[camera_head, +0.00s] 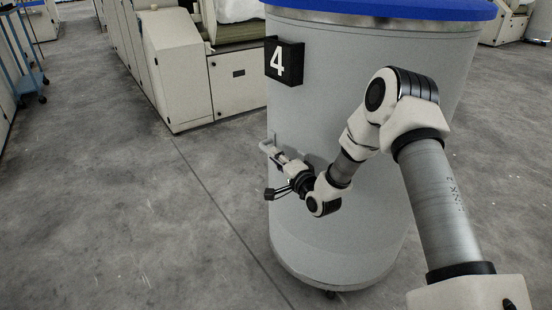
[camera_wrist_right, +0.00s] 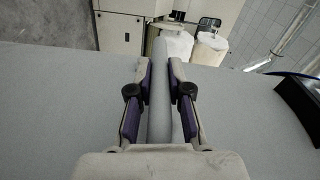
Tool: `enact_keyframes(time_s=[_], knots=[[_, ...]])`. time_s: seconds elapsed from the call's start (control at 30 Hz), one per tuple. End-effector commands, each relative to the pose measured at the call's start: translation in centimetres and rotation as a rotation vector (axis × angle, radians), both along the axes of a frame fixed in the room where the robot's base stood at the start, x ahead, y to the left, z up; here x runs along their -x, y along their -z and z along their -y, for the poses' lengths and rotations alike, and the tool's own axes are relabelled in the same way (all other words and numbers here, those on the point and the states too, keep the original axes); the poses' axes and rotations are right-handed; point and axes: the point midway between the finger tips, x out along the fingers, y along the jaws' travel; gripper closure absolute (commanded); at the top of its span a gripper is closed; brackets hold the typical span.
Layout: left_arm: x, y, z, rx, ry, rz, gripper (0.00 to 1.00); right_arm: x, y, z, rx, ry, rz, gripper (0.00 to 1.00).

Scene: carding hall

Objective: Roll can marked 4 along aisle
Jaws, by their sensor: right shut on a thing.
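The can marked 4 (camera_head: 335,110) is a large grey cylinder with a blue rim, standing upright on small casters in the head view. A black plate with a white 4 (camera_head: 284,61) is on its side. A pale handle (camera_head: 268,147) sticks out from the can's left side. My right gripper (camera_head: 276,170) is at this handle. In the right wrist view, my right gripper (camera_wrist_right: 160,85) has its two fingers on either side of the grey handle bar (camera_wrist_right: 160,115), shut on it. The can's grey wall (camera_wrist_right: 60,110) fills the lower part. My left gripper is not in view.
Cream machine cabinets (camera_head: 180,75) stand behind and left of the can. A blue wheeled rack (camera_head: 28,75) is at the far left. The grey concrete floor (camera_head: 110,190) between them is clear, with a dark seam running past the can.

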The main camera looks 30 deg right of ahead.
Motion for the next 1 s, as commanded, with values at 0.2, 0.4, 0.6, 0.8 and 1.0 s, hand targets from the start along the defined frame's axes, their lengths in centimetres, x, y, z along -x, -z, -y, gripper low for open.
enact_keyframes(time_s=[0.2, 0.4, 0.6, 0.8, 1.0], knots=[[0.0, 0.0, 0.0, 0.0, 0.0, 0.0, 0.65, 0.0, 0.0, 0.1, -0.001, 0.003, 0.001, 0.53], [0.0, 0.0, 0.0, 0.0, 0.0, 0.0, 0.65, 0.0, 0.0, 0.1, -0.001, 0.003, 0.001, 0.53], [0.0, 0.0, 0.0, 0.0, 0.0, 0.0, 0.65, 1.3, 0.1, 0.2, -0.004, 0.003, 0.0, 0.53], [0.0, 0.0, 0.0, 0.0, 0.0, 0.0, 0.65, 5.7, 0.1, 0.2, -0.008, 0.006, -0.002, 0.53], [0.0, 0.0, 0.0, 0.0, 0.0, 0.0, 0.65, 10.0, 0.2, 0.2, -0.007, 0.007, 0.0, 0.53]])
